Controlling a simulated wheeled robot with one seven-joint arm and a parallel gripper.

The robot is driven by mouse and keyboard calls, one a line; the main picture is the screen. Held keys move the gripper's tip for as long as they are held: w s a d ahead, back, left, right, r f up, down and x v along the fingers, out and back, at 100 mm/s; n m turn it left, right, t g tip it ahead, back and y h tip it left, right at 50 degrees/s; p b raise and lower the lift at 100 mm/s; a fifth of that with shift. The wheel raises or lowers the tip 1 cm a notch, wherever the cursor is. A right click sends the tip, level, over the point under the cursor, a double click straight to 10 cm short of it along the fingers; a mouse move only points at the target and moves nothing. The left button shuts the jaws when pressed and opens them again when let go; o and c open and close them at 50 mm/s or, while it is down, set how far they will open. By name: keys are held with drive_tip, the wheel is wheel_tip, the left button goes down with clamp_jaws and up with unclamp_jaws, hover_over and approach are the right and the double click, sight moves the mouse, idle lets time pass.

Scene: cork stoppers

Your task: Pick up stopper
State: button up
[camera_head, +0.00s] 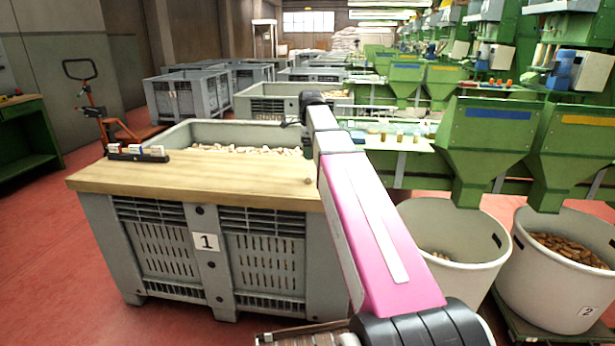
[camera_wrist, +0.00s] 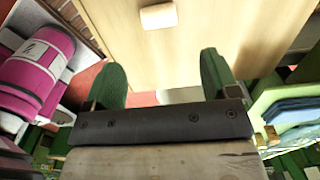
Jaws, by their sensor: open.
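A pale cork stopper (camera_wrist: 158,16) lies on the light wooden board (camera_wrist: 160,50) and shows at the top of the wrist view. In the head view a small stopper (camera_head: 308,181) sits near the right end of the board (camera_head: 200,177), close beside my arm. My gripper (camera_wrist: 162,68) has two green fingers spread wide apart with nothing between them. The stopper is beyond the fingertips, roughly in line with the gap, and not touched. In the head view my pink arm reaches over the board's right end, and I cannot make out the fingers there.
The board lies across a grey crate (camera_head: 205,265) marked 1, with many stoppers (camera_head: 250,150) inside. A rack of small boxes (camera_head: 138,153) stands at the board's left end. Green machines (camera_head: 490,125) and white tubs (camera_head: 440,230) stand to the right. The board's middle is clear.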

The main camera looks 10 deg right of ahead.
hover_over(308, 174)
drive_tip(key=f, duration=0.5)
drive_tip(key=shift+s+d, duration=0.35)
drive_tip(key=shift+w+a+f, duration=0.1)
drive_tip(key=shift+a+f, duration=0.05)
drive_tip(key=shift+f, duration=0.75)
drive_tip(key=shift+w+a+f, duration=0.1)
drive_tip(key=shift+a+f, duration=0.05)
drive_tip(key=shift+f, duration=0.8)
drive_tip(key=shift+a+f, duration=0.15)
drive_tip(key=shift+f, duration=0.75)
drive_tip(key=shift+c, duration=0.3)
drive_tip(key=c, duration=0.9)
